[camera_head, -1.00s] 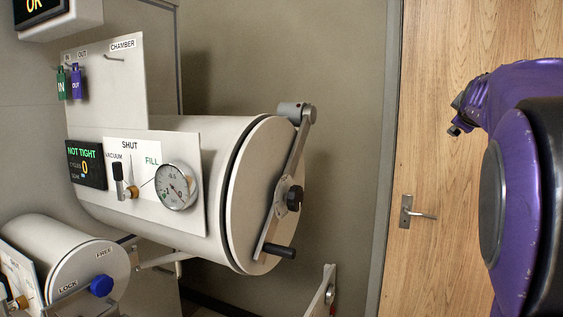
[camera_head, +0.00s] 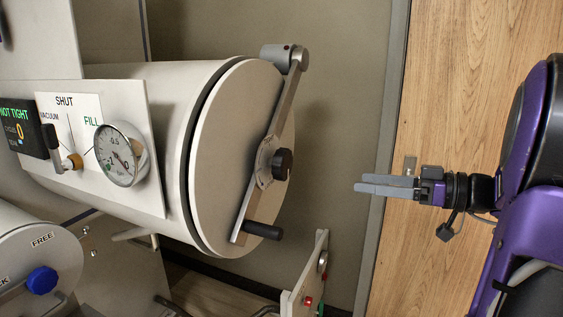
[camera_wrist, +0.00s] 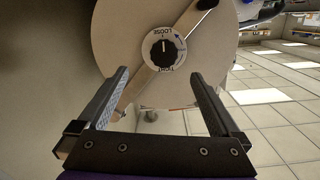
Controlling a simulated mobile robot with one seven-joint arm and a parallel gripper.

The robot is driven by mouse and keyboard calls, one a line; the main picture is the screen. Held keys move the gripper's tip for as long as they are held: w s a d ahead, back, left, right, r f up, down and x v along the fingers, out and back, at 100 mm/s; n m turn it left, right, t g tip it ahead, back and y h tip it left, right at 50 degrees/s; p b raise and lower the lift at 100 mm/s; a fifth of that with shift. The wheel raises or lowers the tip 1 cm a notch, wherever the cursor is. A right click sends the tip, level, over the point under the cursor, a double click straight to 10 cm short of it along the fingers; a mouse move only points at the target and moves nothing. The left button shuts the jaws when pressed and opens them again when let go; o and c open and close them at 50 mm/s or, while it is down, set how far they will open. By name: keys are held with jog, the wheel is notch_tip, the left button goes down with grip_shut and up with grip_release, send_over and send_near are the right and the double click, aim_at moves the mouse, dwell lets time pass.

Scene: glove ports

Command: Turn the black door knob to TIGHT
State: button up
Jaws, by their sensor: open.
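The black door knob (camera_head: 282,164) sits at the middle of the grey bar across the round white chamber door (camera_head: 222,165). In the wrist view the knob (camera_wrist: 162,53) is ringed by a label, LOOSE at the top and TIGHT at the bottom; its pale mark points up towards LOOSE. The display (camera_head: 22,128) reads NOT TIGHT. My gripper (camera_head: 357,187) is to the right of the knob, apart from it, pointing left at the door. In the wrist view its two fingers (camera_wrist: 159,76) are spread and empty, with the knob beyond them, between their tips.
A black handle (camera_head: 262,231) sticks out from the bar's lower end, and a hinge block (camera_head: 284,56) is at its top. A small panel with red and green buttons (camera_head: 307,285) stands below right. A smaller chamber with a blue knob (camera_head: 42,281) is at lower left.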

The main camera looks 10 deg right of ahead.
aim_at(288, 166)
jog(key=shift+y, duration=0.4)
jog(key=x, duration=0.5)
jog(key=p+x, duration=0.1)
jog(key=x, duration=0.5)
jog(key=r+x, duration=0.1)
jog(key=x, duration=0.5)
jog(key=shift+a, duration=0.25)
jog(key=shift+c, duration=0.2)
jog(key=c, duration=1.1)
